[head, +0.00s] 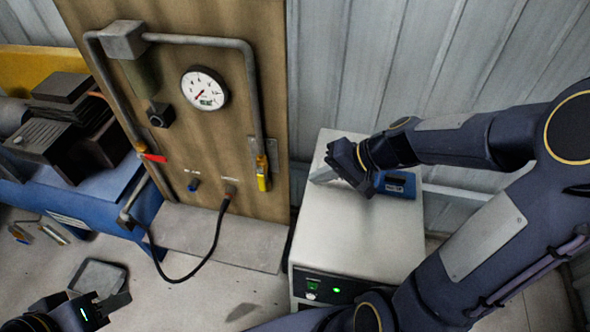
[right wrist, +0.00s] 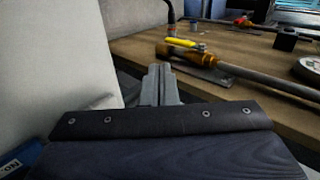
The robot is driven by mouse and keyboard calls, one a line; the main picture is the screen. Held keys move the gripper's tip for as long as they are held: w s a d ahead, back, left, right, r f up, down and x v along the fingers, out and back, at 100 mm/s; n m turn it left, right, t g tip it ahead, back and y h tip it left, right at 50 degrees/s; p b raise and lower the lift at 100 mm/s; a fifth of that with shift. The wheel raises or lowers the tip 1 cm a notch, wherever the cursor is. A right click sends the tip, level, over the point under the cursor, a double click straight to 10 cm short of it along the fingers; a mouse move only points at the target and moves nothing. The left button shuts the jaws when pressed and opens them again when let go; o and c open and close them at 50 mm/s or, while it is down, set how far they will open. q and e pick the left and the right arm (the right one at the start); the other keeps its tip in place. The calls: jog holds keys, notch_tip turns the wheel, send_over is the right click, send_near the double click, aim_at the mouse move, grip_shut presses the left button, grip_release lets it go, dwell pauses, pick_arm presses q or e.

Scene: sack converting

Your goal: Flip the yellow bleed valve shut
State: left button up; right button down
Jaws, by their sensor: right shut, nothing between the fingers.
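The yellow bleed valve lever (head: 262,180) hangs down from a brass body at the lower end of the right-hand pipe on the wooden panel. It points roughly along the pipe. In the right wrist view the yellow lever (right wrist: 180,42) shows beyond the fingertips, pointing away from the pipe. My right gripper (head: 318,177) is shut and empty, above the pale cabinet, to the right of the lever and apart from it. Its closed fingers (right wrist: 158,80) show in the wrist view. My left gripper (head: 112,302) is at the lower left, far from the valve; its jaw opening is unclear.
The panel (head: 210,140) carries a round gauge (head: 204,88), a red-handled valve (head: 152,157) and a black hose (head: 208,248). The pale cabinet (head: 345,240) with a blue device (head: 396,184) stands under my right arm. Blue machinery (head: 85,190) is at the left.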

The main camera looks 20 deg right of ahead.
aim_at(262, 183)
pick_arm(q)
jog(key=shift+w+d+f, duration=0.1)
jog(key=shift+w+d, duration=0.05)
jog(key=shift+d, duration=0.2)
pick_arm(e)
jog(key=shift+w+d+f, duration=0.45)
jog(key=shift+w+d, duration=0.15)
